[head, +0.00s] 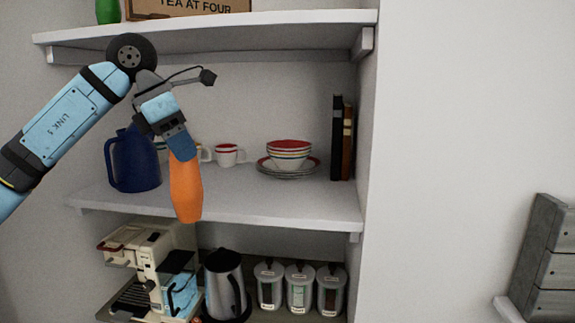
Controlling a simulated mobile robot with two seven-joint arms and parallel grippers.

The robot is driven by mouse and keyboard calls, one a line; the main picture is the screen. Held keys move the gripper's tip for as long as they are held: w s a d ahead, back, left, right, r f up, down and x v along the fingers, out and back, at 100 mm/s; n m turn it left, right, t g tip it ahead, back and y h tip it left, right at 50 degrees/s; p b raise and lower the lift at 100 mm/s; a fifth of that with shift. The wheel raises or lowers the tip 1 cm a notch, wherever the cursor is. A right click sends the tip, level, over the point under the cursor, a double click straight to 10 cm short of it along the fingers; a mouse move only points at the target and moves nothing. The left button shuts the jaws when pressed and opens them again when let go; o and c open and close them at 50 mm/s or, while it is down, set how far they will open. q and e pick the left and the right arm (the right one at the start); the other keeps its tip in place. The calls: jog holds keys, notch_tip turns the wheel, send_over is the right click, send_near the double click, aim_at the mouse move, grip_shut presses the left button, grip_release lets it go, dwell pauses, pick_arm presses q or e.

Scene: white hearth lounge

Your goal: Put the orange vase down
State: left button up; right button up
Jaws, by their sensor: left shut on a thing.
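The orange vase (186,190) is held by my left gripper (182,153) in the head view. The gripper is shut around the vase's upper end, and the vase hangs below it, close to upright with a slight tilt. The vase's lower end overlaps the front edge of the middle shelf (262,203) in the picture. I cannot tell whether it touches the shelf or hangs in front of it. The gripper hides the top of the vase. My right gripper is not in view.
A blue jug (133,160), white mugs (229,155), stacked bowls on plates (289,156) and upright books (342,138) stand on the middle shelf. Below are a coffee machine (150,255), a kettle (225,285) and canisters (299,288). The shelf's front right is clear.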

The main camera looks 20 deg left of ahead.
pick_arm(q)
jog(key=shift+w+d+f+m, duration=0.15)
jog(key=shift+d+f+m, duration=0.1)
jog(key=shift+f+m, duration=0.05)
jog(key=w+d+f+m+g+h+p, duration=0.1)
jog(key=d+f+m+g+p, duration=0.25)
jog(key=f+m, duration=0.4)
jog(key=w+d+f+m+g+p, duration=0.1)
jog(key=d+f+m+g+p, duration=0.15)
jog(key=d+f+m, duration=0.5)
jog(key=s+d+f+m+g+y+p, duration=0.1)
jog(key=s+f+m+y+p, duration=0.1)
jog(key=f+m, duration=0.4)
jog(key=s+d+f+m+g+y+p, duration=0.1)
jog(key=s+f+m, duration=0.3)
jog(key=f, duration=0.6)
jog(key=shift+s+d+m+y+p, duration=0.35)
jog(key=shift+d+m+y+p, duration=0.25)
jog(key=shift+d+m+p, duration=0.25)
